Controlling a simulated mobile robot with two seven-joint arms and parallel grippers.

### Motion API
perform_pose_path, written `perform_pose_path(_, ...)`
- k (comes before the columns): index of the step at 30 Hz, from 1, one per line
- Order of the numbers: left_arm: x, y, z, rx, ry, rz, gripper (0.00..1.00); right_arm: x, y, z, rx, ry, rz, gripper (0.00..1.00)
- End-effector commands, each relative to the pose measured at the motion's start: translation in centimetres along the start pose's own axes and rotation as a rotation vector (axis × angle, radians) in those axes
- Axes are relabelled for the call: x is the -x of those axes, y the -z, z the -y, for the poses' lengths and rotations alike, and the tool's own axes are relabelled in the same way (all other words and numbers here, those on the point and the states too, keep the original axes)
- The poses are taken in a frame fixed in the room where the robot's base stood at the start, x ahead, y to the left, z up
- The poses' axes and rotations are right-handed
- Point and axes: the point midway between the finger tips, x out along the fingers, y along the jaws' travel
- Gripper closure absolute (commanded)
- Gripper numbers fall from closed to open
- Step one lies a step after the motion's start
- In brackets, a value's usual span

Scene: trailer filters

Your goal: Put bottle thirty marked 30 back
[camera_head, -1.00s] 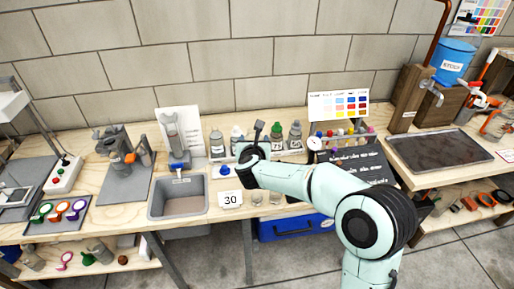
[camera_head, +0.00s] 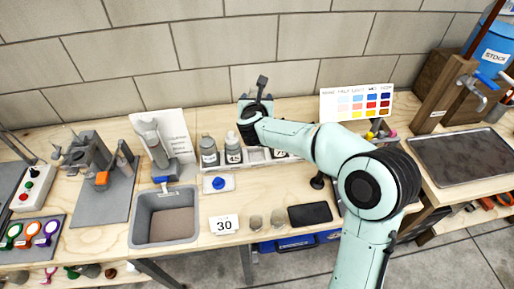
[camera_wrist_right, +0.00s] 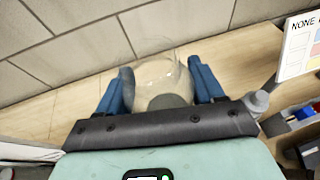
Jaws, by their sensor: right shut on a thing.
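My right gripper (camera_head: 258,95) is raised above and behind the bottle rack (camera_head: 247,158). In the right wrist view its blue fingers (camera_wrist_right: 162,80) are shut on a pale, translucent bottle (camera_wrist_right: 162,88); no number on it can be read, and the hand hides it in the head view. Two grey labelled bottles (camera_head: 208,150) (camera_head: 233,148) stand in the rack's left part. An empty place (camera_head: 257,154) shows to their right, with another bottle partly hidden behind my arm. A white card marked 30 (camera_head: 224,225) stands at the table's front. My left gripper is out of view.
A blue cap (camera_head: 218,183) lies on a small white tray before the rack. A grey sink (camera_head: 165,217) is at left. A colour chart (camera_head: 357,103) stands behind at right.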

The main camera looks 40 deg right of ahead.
Motion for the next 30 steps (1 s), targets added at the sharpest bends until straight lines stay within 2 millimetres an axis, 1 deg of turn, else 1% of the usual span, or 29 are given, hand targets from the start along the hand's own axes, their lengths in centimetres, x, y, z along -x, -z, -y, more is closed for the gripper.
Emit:
perform_pose_path(2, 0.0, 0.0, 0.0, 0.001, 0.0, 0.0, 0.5, 0.0, -0.1, 0.0, 0.0, -0.001, 0.002, 0.82)
perform_pose_path(5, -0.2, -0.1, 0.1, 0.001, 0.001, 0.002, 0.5, -0.2, 0.8, 0.0, 0.001, 0.0, 0.0, 0.82)
perform_pose_path(8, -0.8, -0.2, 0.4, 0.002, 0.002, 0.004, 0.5, -0.9, 2.7, 0.0, 0.003, 0.001, -0.003, 0.82)
perform_pose_path(12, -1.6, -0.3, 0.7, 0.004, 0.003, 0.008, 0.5, -2.2, 6.4, 0.1, 0.004, 0.0, -0.005, 0.82)
perform_pose_path(18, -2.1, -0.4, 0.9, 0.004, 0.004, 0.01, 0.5, -4.0, 11.3, 0.0, 0.002, 0.0, -0.004, 0.82)
perform_pose_path(21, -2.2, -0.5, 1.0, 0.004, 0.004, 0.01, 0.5, -4.7, 13.1, 0.0, 0.001, 0.0, -0.002, 0.82)
perform_pose_path(24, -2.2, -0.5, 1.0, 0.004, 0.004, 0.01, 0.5, -5.1, 14.3, 0.0, -0.001, 0.0, -0.001, 0.82)
perform_pose_path(28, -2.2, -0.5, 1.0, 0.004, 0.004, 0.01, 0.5, -5.4, 14.8, 0.0, -0.001, 0.0, 0.003, 0.82)
perform_pose_path(30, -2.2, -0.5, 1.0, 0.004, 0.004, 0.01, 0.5, -5.6, 15.4, 0.1, -0.001, 0.0, 0.001, 0.82)
